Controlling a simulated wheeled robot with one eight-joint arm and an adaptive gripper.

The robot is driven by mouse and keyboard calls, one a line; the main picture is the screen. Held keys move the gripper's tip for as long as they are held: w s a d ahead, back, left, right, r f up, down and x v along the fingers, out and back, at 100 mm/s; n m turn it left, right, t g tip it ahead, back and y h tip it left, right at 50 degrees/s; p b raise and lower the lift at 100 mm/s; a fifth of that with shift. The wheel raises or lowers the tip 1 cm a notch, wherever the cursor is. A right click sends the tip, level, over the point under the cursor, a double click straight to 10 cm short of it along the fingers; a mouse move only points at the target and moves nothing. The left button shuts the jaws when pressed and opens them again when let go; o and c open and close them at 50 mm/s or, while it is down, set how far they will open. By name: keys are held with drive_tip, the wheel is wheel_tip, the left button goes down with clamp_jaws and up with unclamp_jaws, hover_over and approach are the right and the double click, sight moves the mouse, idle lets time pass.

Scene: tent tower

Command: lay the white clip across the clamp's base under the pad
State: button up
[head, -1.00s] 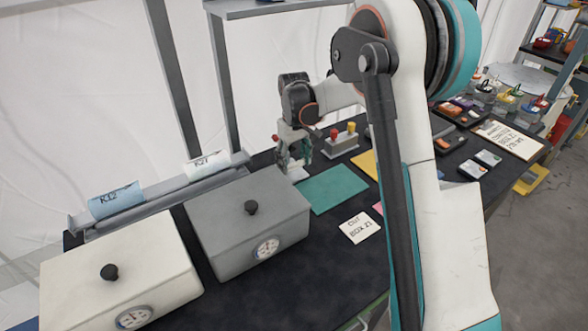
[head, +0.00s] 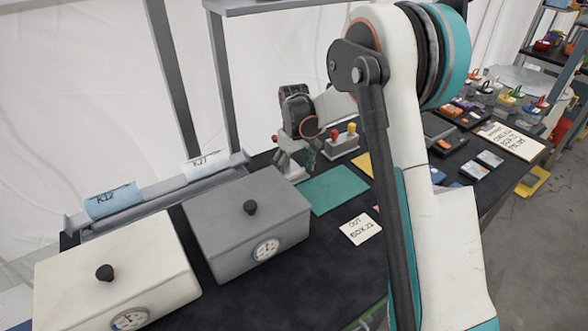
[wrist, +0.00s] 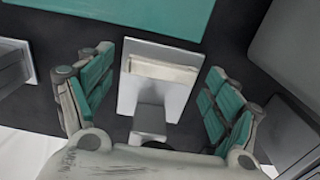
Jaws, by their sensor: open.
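In the wrist view a pale grey clamp base (wrist: 138,92) lies between my fingers. An off-white bar, seemingly the white clip (wrist: 163,71), lies across it near its far end, apart from both fingers. A grey upright part (wrist: 150,119) stands nearer to me, and a dark round piece below it is partly cut off by my gripper. I cannot tell where the pad is. My gripper (wrist: 158,108) is open, its teal-padded fingers to either side of the base. In the head view my gripper (head: 298,158) hangs over the clamp, with a pale base edge (head: 293,173) showing below.
A grey box (head: 248,222) and a white box (head: 115,270) stand at the left. A small block with red and yellow knobs (head: 344,142) stands close to the right. A white card (head: 360,229) lies in front.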

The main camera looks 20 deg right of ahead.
sight(294, 172)
drive_tip(key=s+r+t+p, duration=0.1)
drive_tip(key=s+r+p, duration=0.15)
drive_tip(key=r, duration=0.75)
drive_tip(key=s+r+t+p, duration=0.1)
drive_tip(key=s+r, duration=0.3)
drive_tip(key=r, duration=0.6)
drive_tip(key=s+r+m+t, duration=0.15)
drive_tip(key=s+r, duration=0.25)
drive_tip(key=s, duration=0.6)
drive_tip(key=s+f+m+t, duration=0.1)
drive_tip(key=s+t, duration=0.1)
drive_tip(key=s, duration=0.6)
drive_tip(key=s+f+m+t, duration=0.1)
drive_tip(key=s, duration=0.8)
drive_tip(key=shift+s+f+t, duration=0.15)
drive_tip(key=shift+f+t, duration=0.1)
drive_tip(key=shift+t, duration=0.1)
